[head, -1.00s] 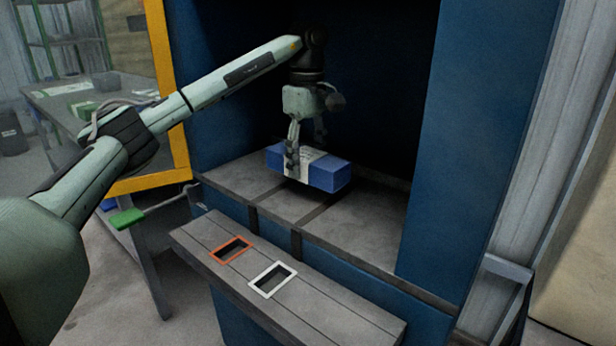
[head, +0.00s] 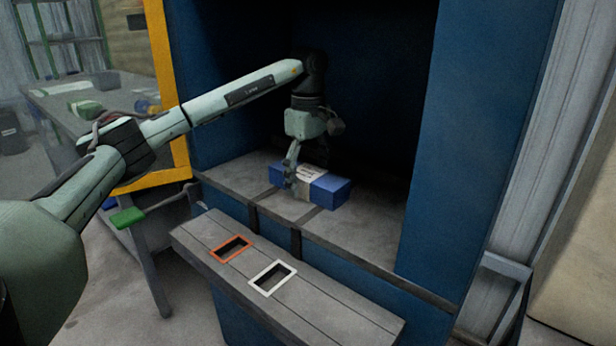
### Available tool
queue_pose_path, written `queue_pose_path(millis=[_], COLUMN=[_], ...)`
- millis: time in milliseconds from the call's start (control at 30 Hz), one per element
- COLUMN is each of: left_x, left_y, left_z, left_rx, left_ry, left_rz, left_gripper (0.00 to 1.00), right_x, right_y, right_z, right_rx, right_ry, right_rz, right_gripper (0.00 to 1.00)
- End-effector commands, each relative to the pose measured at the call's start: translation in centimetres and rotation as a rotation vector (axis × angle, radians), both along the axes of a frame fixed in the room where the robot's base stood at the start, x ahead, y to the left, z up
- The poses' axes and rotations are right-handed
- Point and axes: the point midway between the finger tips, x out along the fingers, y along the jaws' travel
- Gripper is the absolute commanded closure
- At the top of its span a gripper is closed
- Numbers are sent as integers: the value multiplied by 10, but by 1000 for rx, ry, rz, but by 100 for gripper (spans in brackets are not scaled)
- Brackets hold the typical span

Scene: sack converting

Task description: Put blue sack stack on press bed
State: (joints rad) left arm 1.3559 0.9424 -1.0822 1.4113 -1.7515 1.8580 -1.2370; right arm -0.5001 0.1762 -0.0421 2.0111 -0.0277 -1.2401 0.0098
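The blue sack stack (head: 331,191), a flat blue block with a pale band around it, lies level on the grey press bed (head: 236,180) inside the blue press. My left gripper (head: 291,179) reaches down over it from above. One finger shows against the stack's front side, near the band. The other finger is hidden behind the stack or in shadow, so I cannot tell whether the grip is still closed on it. My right gripper is out of view.
A grey ledge (head: 334,308) with an orange frame (head: 231,238) and a white frame (head: 291,272) juts out before the press. A yellow-framed panel (head: 163,53) stands at the left, near a grey table. Bare bed lies right of the stack.

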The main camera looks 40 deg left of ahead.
Motion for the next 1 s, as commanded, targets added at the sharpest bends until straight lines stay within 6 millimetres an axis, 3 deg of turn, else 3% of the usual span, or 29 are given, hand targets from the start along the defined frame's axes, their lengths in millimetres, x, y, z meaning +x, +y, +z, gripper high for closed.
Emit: queue_pose_path(millis=[267, 700, 1000], left_x=[0, 1, 0], left_y=[0, 0, 0], left_z=[3, 67, 78], left_rx=[0, -1, 0], left_ry=[-1, -2, 1], left_rz=[0, 1, 0], left_gripper=[24, 24, 24], right_x=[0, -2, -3], right_y=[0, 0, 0], right_z=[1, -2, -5], right_rx=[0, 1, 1], right_ry=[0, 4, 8], right_rz=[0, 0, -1], right_gripper=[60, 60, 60])
